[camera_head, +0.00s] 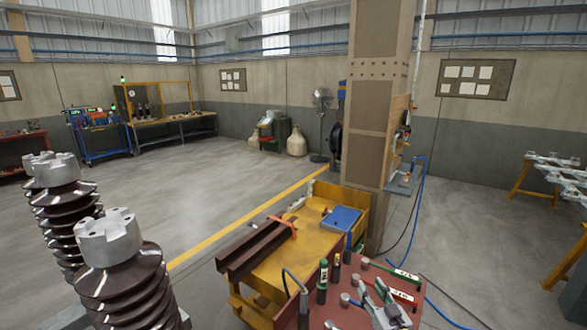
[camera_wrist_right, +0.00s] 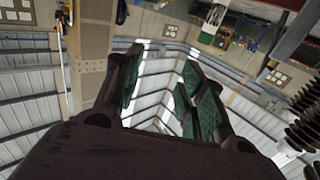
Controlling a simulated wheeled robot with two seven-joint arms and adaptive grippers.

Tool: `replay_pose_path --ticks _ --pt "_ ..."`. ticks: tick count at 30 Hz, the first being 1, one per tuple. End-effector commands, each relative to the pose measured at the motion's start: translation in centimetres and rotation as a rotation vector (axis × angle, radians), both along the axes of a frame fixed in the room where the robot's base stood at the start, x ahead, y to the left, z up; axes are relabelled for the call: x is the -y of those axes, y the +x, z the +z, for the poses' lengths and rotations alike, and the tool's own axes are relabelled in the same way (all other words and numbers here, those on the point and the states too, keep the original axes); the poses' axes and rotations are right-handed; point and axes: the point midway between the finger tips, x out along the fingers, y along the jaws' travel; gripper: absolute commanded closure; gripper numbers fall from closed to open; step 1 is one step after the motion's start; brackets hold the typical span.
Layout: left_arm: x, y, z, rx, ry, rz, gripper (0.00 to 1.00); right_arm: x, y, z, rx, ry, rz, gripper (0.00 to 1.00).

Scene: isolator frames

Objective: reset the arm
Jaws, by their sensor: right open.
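My right gripper (camera_wrist_right: 163,60) fills the lower part of the right wrist view. Its two dark fingers with green inner pads are spread apart. Nothing is between them, and only the far wall and roof panels show in the gap. The right wrist view is upside down, so the room's roof lies low in the picture. In the head view I cannot make out my right gripper clearly. My left gripper is in neither view.
Brown ribbed insulators (camera_head: 122,285) with grey caps stand at the near left. A yellow bench (camera_head: 270,270) bears brown beams and a blue item. A red table (camera_head: 335,315) with several tools stands at the near right. A tall pillar (camera_head: 378,100) rises behind. The floor at centre left is clear.

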Motion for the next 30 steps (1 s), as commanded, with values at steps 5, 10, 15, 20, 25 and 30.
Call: replay_pose_path --ticks 5,10,15,20,25,30 --pt "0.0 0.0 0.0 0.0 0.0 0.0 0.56 0.1 -0.3 -0.3 -0.023 -0.004 -0.014 0.6" --pt "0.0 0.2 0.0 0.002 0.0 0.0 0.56 0.2 -0.7 -0.8 -0.054 -0.008 -0.033 0.6" --pt "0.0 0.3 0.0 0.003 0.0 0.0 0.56 0.3 -1.4 -1.4 -0.098 -0.018 -0.057 0.6" --pt "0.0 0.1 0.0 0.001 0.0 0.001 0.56 0.5 -2.3 -2.3 -0.161 -0.029 -0.087 0.6" --pt "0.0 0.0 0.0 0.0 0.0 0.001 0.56 0.7 -4.2 -3.7 -0.268 -0.05 -0.127 0.6" --pt "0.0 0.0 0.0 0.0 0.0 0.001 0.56 0.8 -6.6 -5.2 -0.396 -0.075 -0.16 0.6"
